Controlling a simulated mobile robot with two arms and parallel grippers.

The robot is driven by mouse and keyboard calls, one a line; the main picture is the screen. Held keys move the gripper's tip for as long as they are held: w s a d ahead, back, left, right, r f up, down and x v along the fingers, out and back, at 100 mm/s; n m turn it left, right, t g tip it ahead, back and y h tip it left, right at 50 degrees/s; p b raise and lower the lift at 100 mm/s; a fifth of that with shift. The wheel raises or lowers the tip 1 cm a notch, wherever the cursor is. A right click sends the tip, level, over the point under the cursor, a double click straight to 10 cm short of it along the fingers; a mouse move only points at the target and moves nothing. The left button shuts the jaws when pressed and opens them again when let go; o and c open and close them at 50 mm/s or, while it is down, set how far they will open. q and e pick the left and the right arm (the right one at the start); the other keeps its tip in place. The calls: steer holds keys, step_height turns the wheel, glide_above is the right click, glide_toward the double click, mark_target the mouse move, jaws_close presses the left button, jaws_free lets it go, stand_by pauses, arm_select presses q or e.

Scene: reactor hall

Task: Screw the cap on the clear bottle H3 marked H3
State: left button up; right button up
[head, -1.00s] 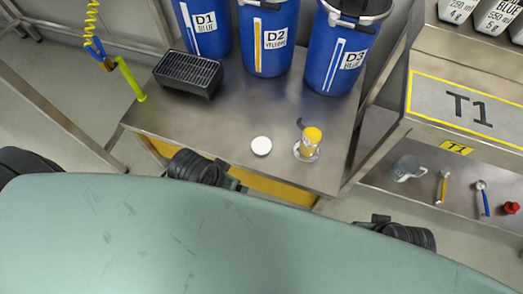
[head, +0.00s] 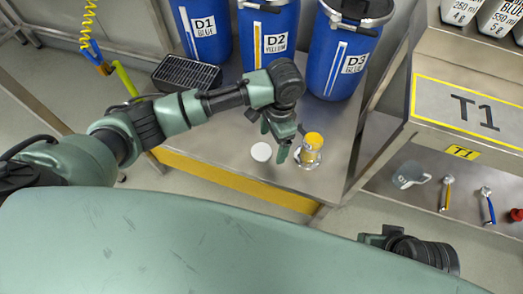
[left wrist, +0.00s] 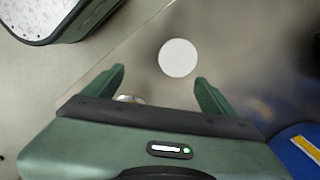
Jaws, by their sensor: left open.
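A flat white round cap (head: 261,152) lies on the steel bench. It also shows in the left wrist view (left wrist: 178,58), a little beyond the fingertips. To its right stands a small clear bottle (head: 312,144) with yellow in it; I cannot read any H3 mark. In the left wrist view only a bit of clear glass (left wrist: 128,98) shows behind the left finger. My left gripper (head: 276,143) is open and empty above the bench, between cap and bottle, pointing down. It spreads wide in the left wrist view (left wrist: 160,76). My right gripper is hidden; only a dark part of that arm shows.
Blue drums D1 (head: 208,30), D2 (head: 266,38) and D3 (head: 341,55) stand along the bench's back. A black slotted tray (head: 186,74) is at back left. The T1 shelf unit (head: 465,110) stands right, with a jug (head: 411,174) and tools below.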

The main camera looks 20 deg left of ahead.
mark_target(261, 151)
arm_select(q)
steer(key=shift+w+a+r+y, duration=0.25)
steer(key=shift+w+a, duration=0.2)
steer(key=shift+a, duration=0.15)
steer(key=shift+w+a+r+y, duration=0.15)
steer(key=shift+w+a+r, duration=0.1)
steer(key=shift+w+a, duration=0.25)
steer(key=shift+s, duration=0.1)
steer(key=shift+s+a+f+b, duration=0.15)
steer(key=shift+f+b, duration=0.25)
steer(key=shift+f, duration=0.9)
arm_select(e)
steer(key=shift+f, duration=0.4)
steer(key=shift+f, duration=0.1)
